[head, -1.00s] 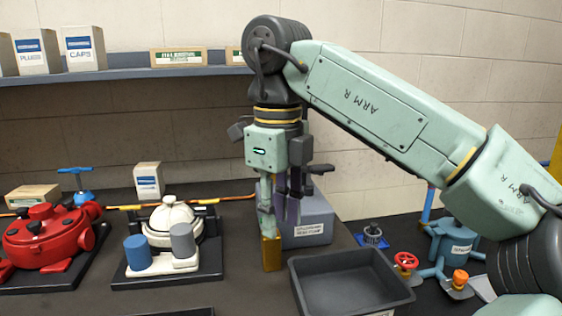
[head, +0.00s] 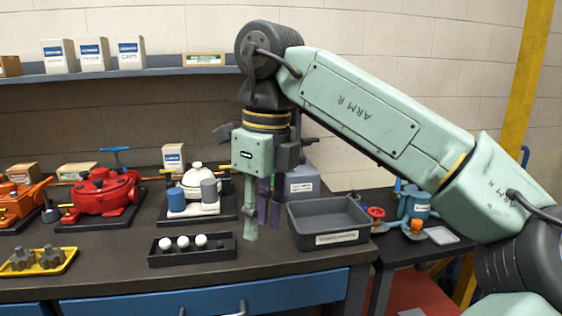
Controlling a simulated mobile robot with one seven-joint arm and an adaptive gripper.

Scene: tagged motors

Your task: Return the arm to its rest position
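My arm, pale green with dark joints, reaches in from the right in the head view. Its upper link slopes up to the left and the wrist points down. My gripper (head: 258,215) hangs over the bench, left of the grey bin (head: 322,240). A pale green finger and purple parts show side by side. The view does not show clearly whether they are apart or closed. No held object can be made out. Tagged motors stand to the left: a red one (head: 97,191), a white one (head: 195,185) with blue and grey cylinders, and an orange one (head: 14,200).
A black tray (head: 206,256) holding white round-topped pieces lies left of my gripper. A yellow tray (head: 40,268) with grey parts is at far left. Red and orange valve handles (head: 376,213) are right of the bin. A shelf (head: 150,74) with boxes runs along the wall.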

